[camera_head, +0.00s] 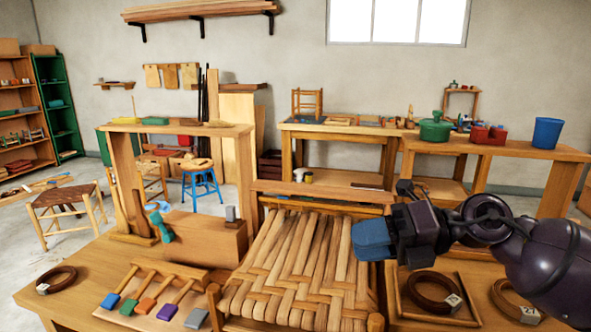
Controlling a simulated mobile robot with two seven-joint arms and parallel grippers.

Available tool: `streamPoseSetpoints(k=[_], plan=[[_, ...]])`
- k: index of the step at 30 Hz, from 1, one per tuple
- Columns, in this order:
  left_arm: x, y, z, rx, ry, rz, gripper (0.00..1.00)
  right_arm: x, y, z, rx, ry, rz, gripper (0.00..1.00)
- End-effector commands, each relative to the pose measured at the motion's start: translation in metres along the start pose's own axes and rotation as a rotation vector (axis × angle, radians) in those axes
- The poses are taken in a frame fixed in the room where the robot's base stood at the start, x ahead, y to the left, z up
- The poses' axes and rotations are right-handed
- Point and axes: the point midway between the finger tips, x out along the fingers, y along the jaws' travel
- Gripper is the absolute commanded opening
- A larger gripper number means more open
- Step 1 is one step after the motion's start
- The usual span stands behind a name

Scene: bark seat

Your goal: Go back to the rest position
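My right arm comes in from the right edge. Its dark gripper (372,239) points left, with a blue block-like end over the right edge of the woven bark seat (300,265). I cannot tell whether this blue end is the fingers or something held, and no gap between fingers shows. The seat has wide tan strips in a wooden frame, partly woven at the front. It stands at the front middle of the workbench (85,255). My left gripper is not in view.
Tools with coloured ends (167,311) lie left of the seat. A coiled dark strip (430,290) sits in a tray (470,315) to the right, under my arm. A wooden block (205,240) and upright frame (125,185) stand behind left. Benches (490,147) line the back wall.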

Motion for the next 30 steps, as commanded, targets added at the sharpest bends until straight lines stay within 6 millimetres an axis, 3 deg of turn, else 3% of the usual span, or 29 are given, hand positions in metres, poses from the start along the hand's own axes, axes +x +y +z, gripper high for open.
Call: streamPoseSetpoints(k=[4,7,10,14,20,24,30], plan=[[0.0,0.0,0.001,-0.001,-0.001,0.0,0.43,0.002,0.007,0.017,0.163,-0.226,0.254,0.34],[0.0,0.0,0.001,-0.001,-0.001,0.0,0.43,-0.006,-0.005,0.028,0.316,-0.402,0.388,0.34],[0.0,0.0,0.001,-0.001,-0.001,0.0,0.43,-0.02,-0.034,0.034,0.507,-0.594,0.487,0.34],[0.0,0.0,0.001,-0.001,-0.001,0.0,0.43,-0.037,-0.087,0.025,0.77,-0.82,0.552,0.34],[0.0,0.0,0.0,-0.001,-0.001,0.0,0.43,-0.057,-0.176,-0.025,1.17,-1.097,0.567,0.34],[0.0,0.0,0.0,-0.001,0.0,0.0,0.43,-0.064,-0.229,-0.078,1.426,-1.24,0.556,0.34],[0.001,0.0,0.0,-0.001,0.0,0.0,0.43,-0.069,-0.282,-0.165,1.741,-1.395,0.557,0.34]])
